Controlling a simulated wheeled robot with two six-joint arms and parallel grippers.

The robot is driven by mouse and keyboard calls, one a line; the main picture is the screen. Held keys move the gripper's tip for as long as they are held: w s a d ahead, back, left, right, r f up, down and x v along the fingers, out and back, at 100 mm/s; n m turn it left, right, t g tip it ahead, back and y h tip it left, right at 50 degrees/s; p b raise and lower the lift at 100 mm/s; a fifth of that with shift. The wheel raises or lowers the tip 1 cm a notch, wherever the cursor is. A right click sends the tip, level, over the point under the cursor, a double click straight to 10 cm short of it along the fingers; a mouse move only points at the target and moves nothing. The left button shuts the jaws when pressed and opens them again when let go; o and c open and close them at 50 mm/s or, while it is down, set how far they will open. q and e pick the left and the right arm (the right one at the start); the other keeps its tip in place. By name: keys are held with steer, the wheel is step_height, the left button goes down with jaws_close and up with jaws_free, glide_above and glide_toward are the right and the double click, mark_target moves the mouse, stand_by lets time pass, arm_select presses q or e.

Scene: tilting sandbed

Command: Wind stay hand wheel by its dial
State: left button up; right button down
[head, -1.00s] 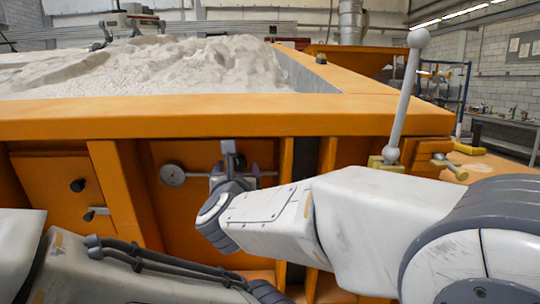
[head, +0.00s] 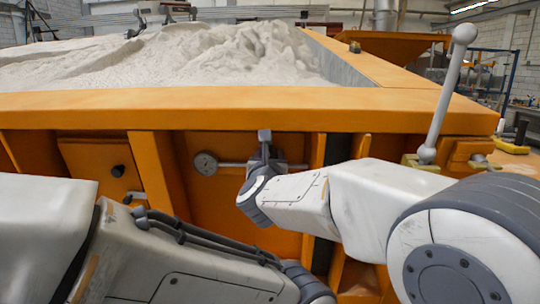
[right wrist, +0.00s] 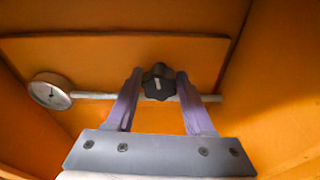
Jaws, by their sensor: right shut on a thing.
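The hand wheel (right wrist: 158,82) is a dark lobed knob on a pale horizontal rod (right wrist: 97,95), in front of an orange panel. My right gripper (right wrist: 155,80) has a finger on each side of the wheel and is shut on it. In the head view my right gripper (head: 264,140) hides the wheel.
The orange sandbed rim (head: 230,107) overhangs the recess, with pale sand (head: 200,55) behind it. Orange ribs (head: 153,170) flank the panel. A ball-topped lever (head: 446,95) stands at the right. A black knob (head: 118,171) is on the left panel.

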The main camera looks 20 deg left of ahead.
steer(key=n+h+b, duration=0.1)
steer(key=n, duration=0.2)
steer(key=shift+a+n+t, duration=0.15)
steer(key=shift+n+t, duration=0.15)
steer(key=n, duration=0.2)
steer(key=n+h+b, duration=0.1)
steer(key=shift+s+a+f+n, duration=0.1)
steer(key=shift+f+n, duration=0.05)
steer(key=shift+n, duration=0.25)
steer(key=n+t, duration=0.1)
steer(key=n, duration=0.3)
steer(key=shift+a+f+h+b, duration=0.1)
steer(key=shift+h+b, duration=0.3)
steer(key=n+t+b, duration=0.1)
steer(key=n, duration=0.3)
steer(key=shift+f, duration=0.1)
steer(key=shift+n, duration=0.4)
steer(key=shift+c, duration=1.4)
jaws_free()
steer(key=shift+f, duration=0.1)
